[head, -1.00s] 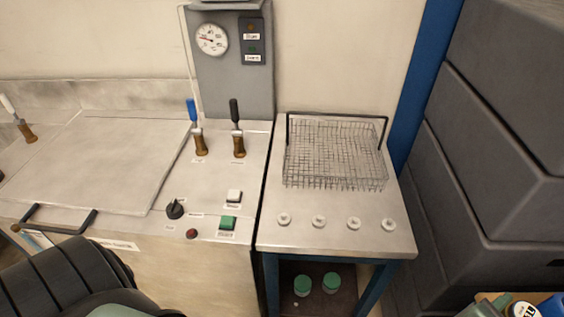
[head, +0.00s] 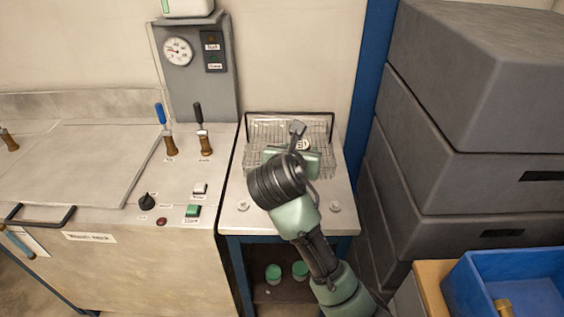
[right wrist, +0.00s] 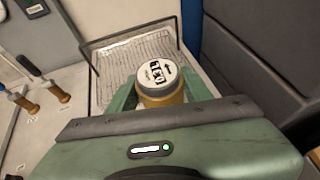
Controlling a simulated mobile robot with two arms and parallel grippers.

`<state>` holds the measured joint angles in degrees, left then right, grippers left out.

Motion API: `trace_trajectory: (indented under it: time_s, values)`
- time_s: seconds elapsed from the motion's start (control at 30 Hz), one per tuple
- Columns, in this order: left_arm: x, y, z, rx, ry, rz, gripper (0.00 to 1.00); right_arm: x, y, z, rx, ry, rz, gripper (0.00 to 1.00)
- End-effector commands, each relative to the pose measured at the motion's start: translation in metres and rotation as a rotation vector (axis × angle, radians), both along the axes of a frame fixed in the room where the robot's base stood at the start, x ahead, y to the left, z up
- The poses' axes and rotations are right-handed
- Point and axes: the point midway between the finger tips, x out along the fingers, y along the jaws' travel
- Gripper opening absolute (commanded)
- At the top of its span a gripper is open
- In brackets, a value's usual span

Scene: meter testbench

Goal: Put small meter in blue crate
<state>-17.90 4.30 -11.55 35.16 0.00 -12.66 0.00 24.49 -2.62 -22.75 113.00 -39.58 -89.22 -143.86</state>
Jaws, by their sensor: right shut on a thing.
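The small meter (right wrist: 158,74), with a white printed face, grey rim and yellow-brown body, is between the green fingers of my right gripper (right wrist: 160,92) in the right wrist view. The gripper is shut on it. In the head view my right gripper (head: 298,152) is over the wire basket, and the meter's white face (head: 303,145) shows only partly. The blue crate (head: 465,290) is at the lower right, cut by the frame edge, well apart from the gripper. A brass-coloured piece (head: 503,307) shows in it. My left gripper is not in view.
The wire basket (head: 255,145) stands on the metal side table (head: 233,190), partly hidden by my right arm. Grey stacked boxes (head: 470,95) rise at right. The test bench (head: 100,155), with levers and a gauge panel, is at left. Green-lidded jars (head: 273,273) stand underneath.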

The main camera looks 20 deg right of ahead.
Motion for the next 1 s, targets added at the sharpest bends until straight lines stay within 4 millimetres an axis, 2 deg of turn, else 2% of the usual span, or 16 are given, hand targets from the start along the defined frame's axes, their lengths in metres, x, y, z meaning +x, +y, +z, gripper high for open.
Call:
trace_trajectory:
  time_s: [0.03,0.13,0.23,0.33,0.47,0.8,1.0]
  values:
    - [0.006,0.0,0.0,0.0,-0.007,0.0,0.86,0.02,0.0,0.01,0.001,-0.005,0.003,0.0]
    - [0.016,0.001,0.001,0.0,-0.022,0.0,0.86,0.046,0.0,0.021,0.0,-0.005,0.013,0.0]
    - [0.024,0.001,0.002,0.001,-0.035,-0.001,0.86,0.061,0.0,0.025,-0.001,-0.002,0.022,0.0]
    - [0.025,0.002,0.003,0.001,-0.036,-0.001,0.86,0.066,0.001,0.018,-0.002,0.002,0.027,0.0]
    - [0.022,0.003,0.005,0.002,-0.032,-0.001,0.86,0.066,0.001,-0.011,-0.004,0.007,0.028,0.0]
    - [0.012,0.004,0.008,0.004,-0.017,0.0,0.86,0.066,0.001,-0.098,-0.003,0.005,0.027,0.0]
    - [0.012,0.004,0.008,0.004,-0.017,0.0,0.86,0.066,0.001,-0.125,-0.003,-0.001,0.027,0.0]
